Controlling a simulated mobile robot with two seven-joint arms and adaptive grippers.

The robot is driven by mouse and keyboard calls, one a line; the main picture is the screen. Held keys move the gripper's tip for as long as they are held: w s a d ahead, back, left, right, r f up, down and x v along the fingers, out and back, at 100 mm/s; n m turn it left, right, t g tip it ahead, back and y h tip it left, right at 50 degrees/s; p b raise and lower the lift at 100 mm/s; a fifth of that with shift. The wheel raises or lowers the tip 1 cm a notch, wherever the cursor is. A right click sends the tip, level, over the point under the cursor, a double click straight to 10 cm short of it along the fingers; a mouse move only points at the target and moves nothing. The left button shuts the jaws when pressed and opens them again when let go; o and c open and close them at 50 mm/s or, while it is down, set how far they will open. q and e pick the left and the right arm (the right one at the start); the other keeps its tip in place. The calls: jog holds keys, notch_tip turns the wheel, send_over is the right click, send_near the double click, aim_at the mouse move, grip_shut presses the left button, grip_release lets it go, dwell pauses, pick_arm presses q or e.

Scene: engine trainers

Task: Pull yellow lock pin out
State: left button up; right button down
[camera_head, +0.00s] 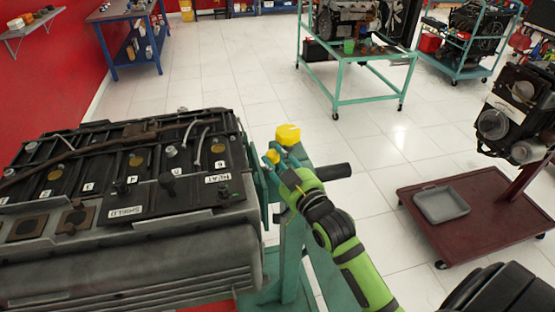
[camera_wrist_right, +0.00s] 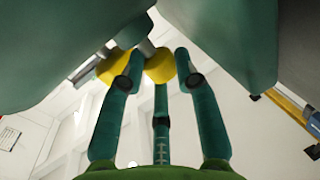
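A large yellow knob (camera_head: 288,134) sits on top of the green stand post beside the engine in the head view. A smaller yellow part (camera_head: 272,156) shows just below and left of it. I cannot tell which of these is the lock pin. My right gripper (camera_head: 290,180) is just below them. In the right wrist view, one yellow round end (camera_wrist_right: 160,66) lies between the fingertips of my right gripper (camera_wrist_right: 160,70). Another yellow piece (camera_wrist_right: 115,67) is partly hidden behind the left finger. Whether the fingers touch the yellow end is unclear. My left gripper is out of view.
The grey engine block (camera_head: 130,200) fills the left, close to the gripper. A dark bar (camera_head: 333,172) sticks out right of the post. A maroon engine stand (camera_head: 480,225) with a grey tray stands at right. White tiled floor lies open between.

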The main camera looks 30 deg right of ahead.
jog(key=shift+r, duration=0.25)
notch_tip(320, 180, up, 4)
jog(key=p, duration=0.4)
jog(key=shift+r, duration=0.3)
jog(key=c, duration=0.9)
grip_release()
jog(key=shift+c, duration=0.2)
jog(key=shift+a, duration=0.15)
jog(key=shift+f, duration=0.2)
